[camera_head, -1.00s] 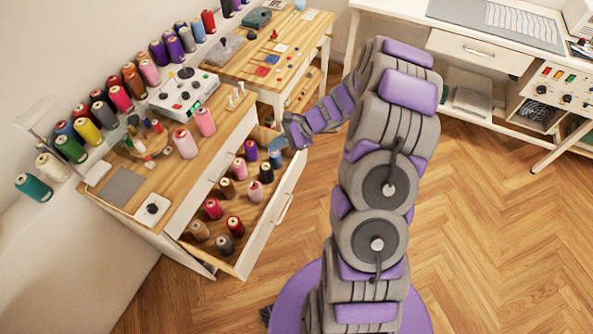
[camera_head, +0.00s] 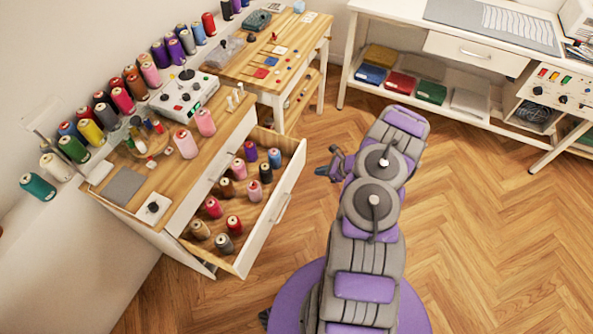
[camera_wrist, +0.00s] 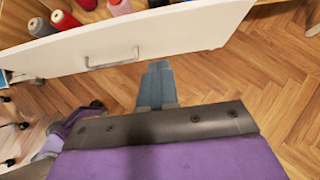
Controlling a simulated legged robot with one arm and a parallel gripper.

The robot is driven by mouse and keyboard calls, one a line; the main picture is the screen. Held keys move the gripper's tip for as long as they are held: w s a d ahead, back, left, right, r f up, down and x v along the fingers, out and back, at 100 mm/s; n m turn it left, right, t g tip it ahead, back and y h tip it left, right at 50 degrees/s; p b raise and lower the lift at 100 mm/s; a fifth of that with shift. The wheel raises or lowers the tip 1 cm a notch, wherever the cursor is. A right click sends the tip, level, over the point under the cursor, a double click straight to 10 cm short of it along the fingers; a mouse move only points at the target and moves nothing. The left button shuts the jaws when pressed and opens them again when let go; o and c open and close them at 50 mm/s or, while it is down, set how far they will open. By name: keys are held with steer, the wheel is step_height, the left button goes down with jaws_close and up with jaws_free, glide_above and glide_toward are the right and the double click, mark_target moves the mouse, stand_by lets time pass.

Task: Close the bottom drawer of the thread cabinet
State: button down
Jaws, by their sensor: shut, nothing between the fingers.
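The thread cabinet (camera_head: 196,193) stands at left with a wooden top. Its lower drawer (camera_head: 271,214) is pulled out, with several thread spools standing inside. The white drawer front with its bar handle (camera_head: 283,208) faces right, towards my arm. In the wrist view the drawer front (camera_wrist: 190,33) spans the top, with the handle (camera_wrist: 112,60) left of my fingers. My gripper (camera_head: 321,171) is outside the drawer, to the right of its front. In the wrist view my gripper (camera_wrist: 158,68) is shut and empty, its blue fingers pointing towards the drawer front, apparently without touching.
A wooden work table (camera_head: 262,66) stands behind the cabinet. A white desk (camera_head: 425,45) with a lower shelf of folded fabrics is at the back right. The parquet floor (camera_head: 490,235) right of my arm is clear.

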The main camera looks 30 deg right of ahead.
mark_target(290, 171)
steer(key=shift+w+a+r+b+x, duration=0.15)
steer(key=shift+w+r+b+x, duration=0.2)
steer(key=shift+x, duration=1.6)
steer(key=shift+w+a+r+b+x, duration=0.1)
steer(key=shift+a+r+b+x, duration=0.3)
steer(key=shift+x, duration=1.5)
steer(key=shift+w+d+r+b+x, duration=0.1)
steer(key=shift+w+r+b+x, duration=0.3)
steer(key=shift+x, duration=1.55)
steer(key=shift+s+a+f, duration=0.1)
steer(key=shift+f, duration=0.05)
